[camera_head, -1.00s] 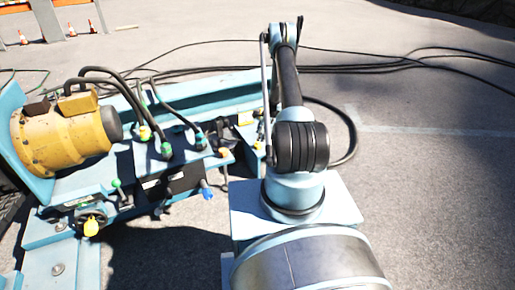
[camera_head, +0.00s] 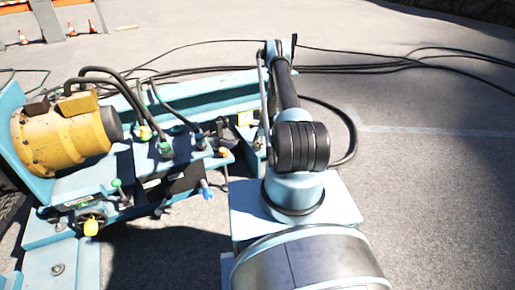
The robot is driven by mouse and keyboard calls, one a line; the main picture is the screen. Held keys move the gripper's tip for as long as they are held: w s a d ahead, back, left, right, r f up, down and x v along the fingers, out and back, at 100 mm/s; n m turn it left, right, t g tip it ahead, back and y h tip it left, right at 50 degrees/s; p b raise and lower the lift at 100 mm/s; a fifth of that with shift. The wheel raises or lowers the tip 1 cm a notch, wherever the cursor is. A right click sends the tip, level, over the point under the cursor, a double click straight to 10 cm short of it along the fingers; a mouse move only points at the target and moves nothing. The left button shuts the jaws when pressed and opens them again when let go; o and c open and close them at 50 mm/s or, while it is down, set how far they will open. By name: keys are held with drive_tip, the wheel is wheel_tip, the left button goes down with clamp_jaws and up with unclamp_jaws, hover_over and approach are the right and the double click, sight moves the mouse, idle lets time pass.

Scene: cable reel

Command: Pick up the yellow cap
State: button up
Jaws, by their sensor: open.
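A small yellow cap-like piece (camera_head: 91,228) hangs at the front of the blue machine frame, below the yellow motor. Another small yellow-green piece (camera_head: 145,133) sits at a cable end on the machine. I cannot tell from the picture which is the task's cap. My arm (camera_head: 298,148) reaches away from the camera, right of both pieces. My gripper's fingers do not show; the far end of the arm is hidden behind its own links.
A yellow motor (camera_head: 62,142) with thick black hoses stands on the blue frame (camera_head: 75,268) at left. A blue-tipped handle (camera_head: 206,189) sticks out toward my arm. Black cables (camera_head: 400,62) lie across the ground behind. The paved ground at right is clear.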

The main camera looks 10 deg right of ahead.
drive_tip(key=shift+c, duration=0.6)
drive_tip(key=c, duration=1)
drive_tip(key=shift+r, duration=0.15)
